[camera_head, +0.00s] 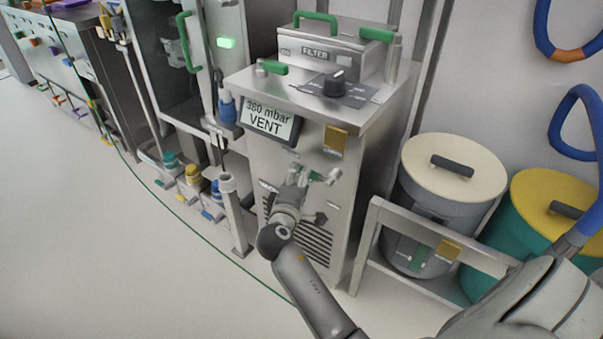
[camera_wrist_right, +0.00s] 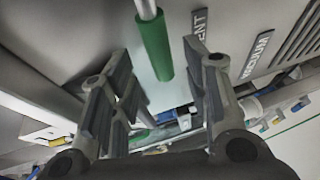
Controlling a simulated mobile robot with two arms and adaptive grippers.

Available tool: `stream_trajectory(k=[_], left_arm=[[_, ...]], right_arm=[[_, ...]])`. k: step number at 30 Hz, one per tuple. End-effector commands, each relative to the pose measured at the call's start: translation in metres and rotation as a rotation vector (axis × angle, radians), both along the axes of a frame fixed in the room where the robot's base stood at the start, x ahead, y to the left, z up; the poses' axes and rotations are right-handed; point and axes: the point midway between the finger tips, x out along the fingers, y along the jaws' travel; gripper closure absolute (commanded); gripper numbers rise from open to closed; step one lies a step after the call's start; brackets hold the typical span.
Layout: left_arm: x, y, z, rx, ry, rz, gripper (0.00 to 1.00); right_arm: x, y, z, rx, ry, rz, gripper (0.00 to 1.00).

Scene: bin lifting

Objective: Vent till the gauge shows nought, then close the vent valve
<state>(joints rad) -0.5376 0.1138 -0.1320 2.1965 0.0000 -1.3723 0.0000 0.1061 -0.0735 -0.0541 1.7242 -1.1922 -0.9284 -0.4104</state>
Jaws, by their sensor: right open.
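The steel filter unit (camera_head: 262,170) stands against the wall. Its gauge display (camera_head: 269,121) reads 380 mbar and VENT. My right gripper (camera_head: 303,176) is at the unit's front face, below the display, and hides part of the fittings there. In the right wrist view my right gripper (camera_wrist_right: 160,85) is open. A green-sleeved lever (camera_wrist_right: 153,45) on a metal rod shows between its fingers, apparently without contact. A label ending in "ENT" (camera_wrist_right: 200,30) is beside the lever. I cannot tell the valve's position. My left gripper is not in view.
A black knob (camera_head: 334,84) is on the unit's top, in front of the FILTER box (camera_head: 322,54). A low metal frame (camera_head: 440,232) with lidded bins (camera_head: 455,168) stands to the right. Small bottles (camera_head: 192,176) stand left. The floor (camera_head: 90,240) at left is clear except for a green line.

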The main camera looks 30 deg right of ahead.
Motion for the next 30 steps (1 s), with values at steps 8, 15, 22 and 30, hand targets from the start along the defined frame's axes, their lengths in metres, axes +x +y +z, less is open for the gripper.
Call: stream_trajectory(k=[8,15,22,30], left_arm=[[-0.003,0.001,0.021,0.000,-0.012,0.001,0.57],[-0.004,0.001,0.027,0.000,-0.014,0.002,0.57],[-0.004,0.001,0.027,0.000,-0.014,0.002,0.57],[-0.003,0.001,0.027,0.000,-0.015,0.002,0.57]], right_arm=[[0.030,-0.029,-0.009,0.000,0.000,0.001,0.57],[0.037,-0.036,-0.010,0.002,0.001,0.001,0.57],[0.036,-0.036,-0.010,0.002,0.001,0.001,0.63],[0.036,-0.035,-0.010,0.001,0.001,0.001,0.98]])
